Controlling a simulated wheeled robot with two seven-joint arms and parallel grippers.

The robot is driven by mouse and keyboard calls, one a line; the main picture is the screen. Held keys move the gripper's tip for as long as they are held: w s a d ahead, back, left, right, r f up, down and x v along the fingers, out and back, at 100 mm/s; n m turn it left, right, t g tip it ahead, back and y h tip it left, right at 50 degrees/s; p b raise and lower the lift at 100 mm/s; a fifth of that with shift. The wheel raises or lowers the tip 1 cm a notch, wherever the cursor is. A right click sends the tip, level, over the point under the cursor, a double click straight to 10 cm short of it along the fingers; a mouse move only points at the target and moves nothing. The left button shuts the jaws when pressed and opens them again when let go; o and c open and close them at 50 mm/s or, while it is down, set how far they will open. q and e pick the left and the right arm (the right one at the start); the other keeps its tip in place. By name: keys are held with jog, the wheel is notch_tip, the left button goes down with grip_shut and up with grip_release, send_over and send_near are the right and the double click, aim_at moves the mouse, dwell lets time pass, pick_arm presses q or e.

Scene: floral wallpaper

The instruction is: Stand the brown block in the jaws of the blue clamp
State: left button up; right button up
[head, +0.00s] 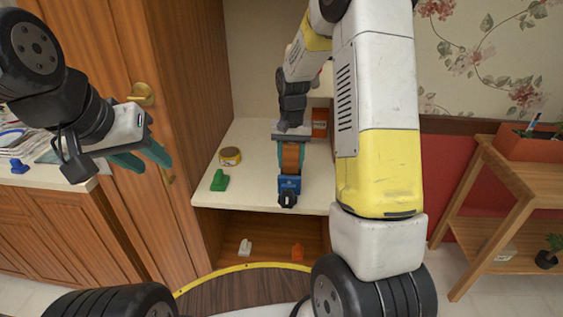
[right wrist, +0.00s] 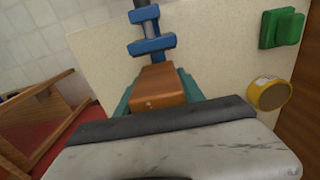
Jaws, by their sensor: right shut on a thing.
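The brown block (head: 291,156) is held between the teal fingers of my right gripper (head: 291,160), over the cream shelf. In the right wrist view the block (right wrist: 157,86) shows between the fingers. The blue clamp (head: 289,185) is on the shelf near its front edge, directly in front of the block. In the right wrist view the clamp (right wrist: 150,32) lies just beyond the block's far end. I cannot tell whether the block touches the clamp. My left gripper (head: 150,163) is open and empty at the left, before the wooden cabinet door.
A green clamp (head: 219,181) and a yellow round tin (head: 230,156) stand left on the shelf (head: 245,197). An orange box (head: 320,122) is at the back right. White (head: 245,247) and orange (head: 298,252) items lie on the lower shelf.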

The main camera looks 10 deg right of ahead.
aim_at(291, 143)
jog(key=shift+f, duration=2.6)
jog(key=shift+f, duration=0.2)
jog(key=o, duration=1.5)
jog(key=shift+c, duration=0.2)
jog(key=shift+r, duration=0.1)
notch_tip(291, 143, up, 12)
jog(key=shift+r, duration=0.2)
jog(key=s+r+n+t, duration=0.1)
jog(key=s+r, duration=0.3)
jog(key=s, duration=0.4)
jog(key=s+a+r+n+t+y, duration=0.1)
jog(key=s+r+t, duration=0.2)
jog(key=s+r, duration=0.2)
jog(key=s+a+r+n+t+y, duration=0.1)
jog(key=s+r, duration=0.3)
jog(key=s, duration=0.7)
jog(key=shift+s+r+n+t, duration=0.15)
jog(key=shift+r+n+t, duration=0.25)
jog(key=shift+t, duration=0.2)
